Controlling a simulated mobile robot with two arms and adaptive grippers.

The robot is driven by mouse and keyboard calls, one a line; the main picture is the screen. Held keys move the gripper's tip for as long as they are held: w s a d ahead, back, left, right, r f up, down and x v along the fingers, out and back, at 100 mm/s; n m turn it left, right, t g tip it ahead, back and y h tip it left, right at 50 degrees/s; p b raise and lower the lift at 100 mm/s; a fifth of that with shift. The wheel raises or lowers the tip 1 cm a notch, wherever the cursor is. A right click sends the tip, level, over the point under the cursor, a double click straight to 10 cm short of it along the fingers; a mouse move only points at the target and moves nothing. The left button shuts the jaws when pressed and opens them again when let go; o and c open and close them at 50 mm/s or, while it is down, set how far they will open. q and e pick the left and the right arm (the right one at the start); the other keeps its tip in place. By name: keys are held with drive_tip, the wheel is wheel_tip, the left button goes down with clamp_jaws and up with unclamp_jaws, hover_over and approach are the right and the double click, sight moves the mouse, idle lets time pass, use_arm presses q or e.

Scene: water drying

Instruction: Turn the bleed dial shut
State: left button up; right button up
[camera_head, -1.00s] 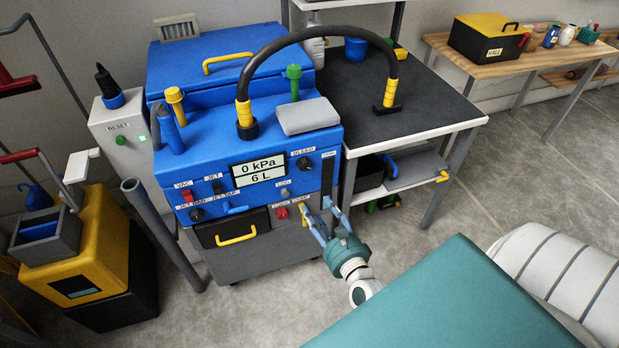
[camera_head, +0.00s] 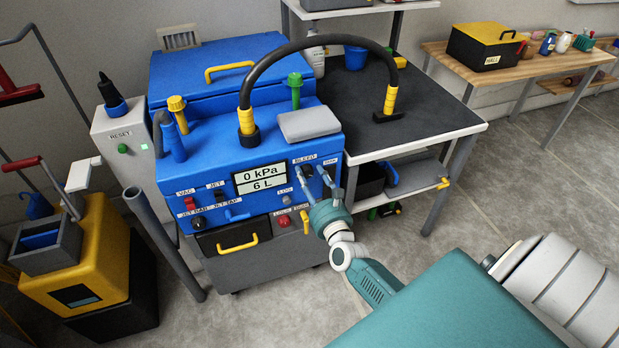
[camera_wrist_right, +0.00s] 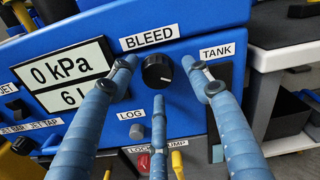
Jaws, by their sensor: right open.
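The bleed dial (camera_wrist_right: 157,72) is a round black knob with a white mark on the blue machine panel, under the "BLEED" label (camera_wrist_right: 150,37). In the head view the dial (camera_head: 307,170) is close to the fingertips and partly hard to make out. My right gripper (camera_head: 315,180) is open in front of the panel. In the right wrist view its blue fingers (camera_wrist_right: 158,80) stand to the left, right and below the dial, with gaps around it. I cannot tell whether any finger touches the panel. My left gripper is not in view.
The display (camera_wrist_right: 68,75) reads 0 kPa and 6 L. A grey LOG button (camera_wrist_right: 136,131), a red knob (camera_wrist_right: 143,163) and a yellow lever (camera_wrist_right: 177,163) sit below the dial. A black hose (camera_head: 320,45) arches from the machine to the dark table (camera_head: 430,115).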

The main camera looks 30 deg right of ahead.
drive_tip(key=c, duration=1.1)
drive_tip(key=shift+c, duration=0.3)
drive_tip(key=shift+f, duration=0.1)
